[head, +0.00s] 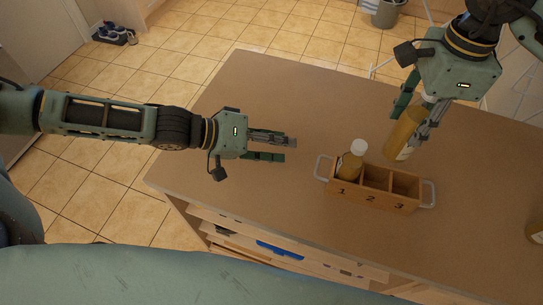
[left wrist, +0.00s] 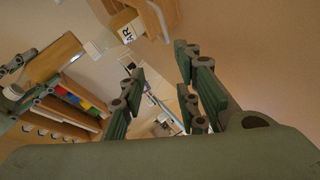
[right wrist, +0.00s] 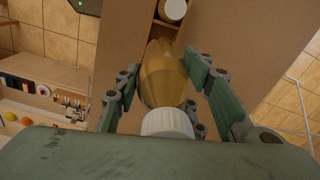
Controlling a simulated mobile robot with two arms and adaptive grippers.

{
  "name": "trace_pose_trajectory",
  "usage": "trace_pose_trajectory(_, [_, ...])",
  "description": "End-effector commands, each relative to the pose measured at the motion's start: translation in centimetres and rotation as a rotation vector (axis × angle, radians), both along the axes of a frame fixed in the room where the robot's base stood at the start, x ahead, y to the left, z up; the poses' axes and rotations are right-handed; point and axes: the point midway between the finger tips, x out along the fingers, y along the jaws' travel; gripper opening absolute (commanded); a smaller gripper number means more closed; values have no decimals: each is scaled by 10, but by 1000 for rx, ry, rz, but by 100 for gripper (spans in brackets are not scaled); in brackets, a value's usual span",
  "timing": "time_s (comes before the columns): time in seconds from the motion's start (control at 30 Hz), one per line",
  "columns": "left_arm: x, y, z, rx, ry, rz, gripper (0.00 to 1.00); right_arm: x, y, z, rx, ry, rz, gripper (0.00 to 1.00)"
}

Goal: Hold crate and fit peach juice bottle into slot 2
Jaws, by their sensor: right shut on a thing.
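The wooden crate (head: 372,203) stands on the brown table, with slots numbered 1, 2 and 3 and a metal handle at each end. A yellowish bottle with a white cap (head: 350,160) stands in slot 1; slots 2 and 3 look empty. My right gripper (head: 416,125) is shut on an amber bottle (head: 401,137), taken to be the peach juice, tilted above and behind the crate. Its white cap (right wrist: 167,122) shows in the right wrist view. My left gripper (head: 271,147) is open and empty, left of the crate's left handle (head: 322,167), apart from it.
Another bottle (head: 536,231) is cut off at the right edge of the head view. The table top (head: 290,95) is clear around the crate. Shelves with items (head: 280,250) lie under the table's near edge. A bin (head: 387,13) stands on the floor behind.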

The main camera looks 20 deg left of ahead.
Motion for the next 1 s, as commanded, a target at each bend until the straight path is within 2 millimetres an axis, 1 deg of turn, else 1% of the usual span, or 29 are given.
trace_pose_trajectory(0.03, [-9, 3, -2, -5, 42, 11, 30, 0, 0, 1, 1, -2, 0, 0])
trace_pose_trajectory(0.1, [-21, 5, -7, -13, 96, 26, 30, 0, 0, 1, 1, -2, 0, 0])
trace_pose_trajectory(0.2, [-31, 7, -11, -20, 144, 40, 30, 0, 0, 1, 1, -2, 0, 0])
trace_pose_trajectory(0.3, [-35, 7, -13, -23, 165, 45, 30, 0, 0, 1, 1, -2, 0, 0])
trace_pose_trajectory(0.47, [-33, 0, -18, -23, 170, 41, 30, 0, 0, 1, 1, -2, 0, 0])
trace_pose_trajectory(0.7, [-25, -17, -30, -25, 168, 44, 30, 0, 0, 1, 1, -2, 0, 0])
trace_pose_trajectory(1.0, [-7, -57, -55, -24, 168, 43, 30, 0, 0, 1, 1, -2, 0, 0])
